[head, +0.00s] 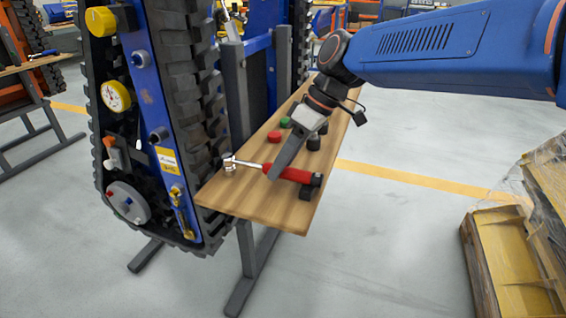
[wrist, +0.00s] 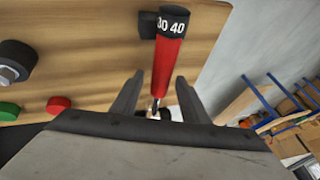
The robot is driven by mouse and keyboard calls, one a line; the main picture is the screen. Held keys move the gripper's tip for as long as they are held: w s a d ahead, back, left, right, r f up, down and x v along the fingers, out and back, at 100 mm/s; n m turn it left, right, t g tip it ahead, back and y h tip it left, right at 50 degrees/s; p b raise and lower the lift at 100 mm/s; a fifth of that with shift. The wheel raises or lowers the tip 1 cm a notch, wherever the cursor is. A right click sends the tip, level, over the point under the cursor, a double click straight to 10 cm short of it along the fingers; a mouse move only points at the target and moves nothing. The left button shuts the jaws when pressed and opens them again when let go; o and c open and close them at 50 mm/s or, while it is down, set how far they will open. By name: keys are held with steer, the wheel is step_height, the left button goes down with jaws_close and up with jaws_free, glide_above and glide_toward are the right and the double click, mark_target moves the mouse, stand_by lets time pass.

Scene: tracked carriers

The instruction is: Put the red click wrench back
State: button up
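The red click wrench (head: 292,173) lies across the near end of a wooden shelf board (head: 225,195), its silver ratchet head to the left and its black end to the right. A black block (head: 306,193) sits beside or under that black end. My gripper (head: 272,174) points down at the red handle. In the wrist view, the fingers (wrist: 160,76) are apart, one on each side of the red handle (wrist: 168,65), with gaps visible. The black end there shows the numbers 30 and 40. Whether the fingers touch the handle cannot be told.
Red (head: 274,137), green (head: 285,122) and black knobs (head: 313,142) stand farther back on the board. A blue tracked carrier (head: 165,110) stands close on the left. A wooden pallet (head: 505,255) is at the right. Open floor lies in front.

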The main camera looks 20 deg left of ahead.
steer(key=shift+r, duration=0.15)
steer(key=v, duration=1.2)
steer(key=shift+d, duration=0.1)
steer(key=s+d+f+m+t+h, duration=0.1)
steer(key=s+d+f+m+t, duration=0.2)
steer(key=d, duration=0.7)
steer(key=s+d+f+m+t+h, duration=0.15)
steer(key=d+f+m, duration=0.35)
steer(key=d, duration=0.5)
steer(key=s+d+f+m+t+h, duration=0.1)
steer(key=s+d+f+m, duration=0.3)
steer(key=d, duration=0.6)
steer(key=s+d+f+m+t+h, duration=0.1)
steer(key=s+d+f+m+t, duration=0.1)
steer(key=s+d+f+m, duration=0.2)
steer(key=s+d+f, duration=0.3)
steer(key=d+f, duration=0.1)
steer(key=d, duration=0.1)
steer(key=shift+d+f+h, duration=0.25)
steer(key=shift+f+h, duration=0.1)
steer(key=shift+f, duration=0.05)
